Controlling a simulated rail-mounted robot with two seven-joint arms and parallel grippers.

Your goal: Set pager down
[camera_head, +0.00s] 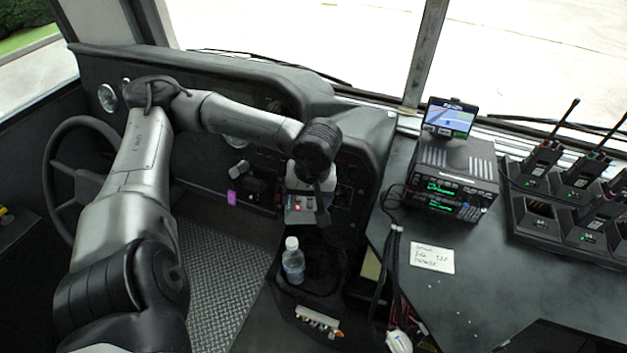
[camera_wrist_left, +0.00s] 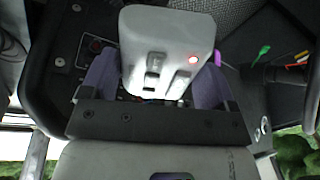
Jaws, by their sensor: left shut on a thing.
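The pager (camera_wrist_left: 165,45) is a pale grey box with a lit red light and dark buttons; it fills the top middle of the left wrist view. My left gripper (camera_wrist_left: 155,85) is shut on it, with one purple finger on each side. In the head view the pager (camera_head: 299,211) hangs from my left gripper (camera_head: 312,195), in front of the dashboard and above and behind the water bottle. Part of the gripper is hidden by the wrist. My right gripper is in neither view.
A water bottle (camera_head: 293,264) stands on the low black console. A radio unit (camera_head: 452,180) with a screen (camera_head: 450,117) stands on the dark counter, with a white note (camera_head: 432,258) and a charger (camera_head: 540,218) holding handheld radios. Black cables (camera_head: 391,265) hang at the counter's left edge.

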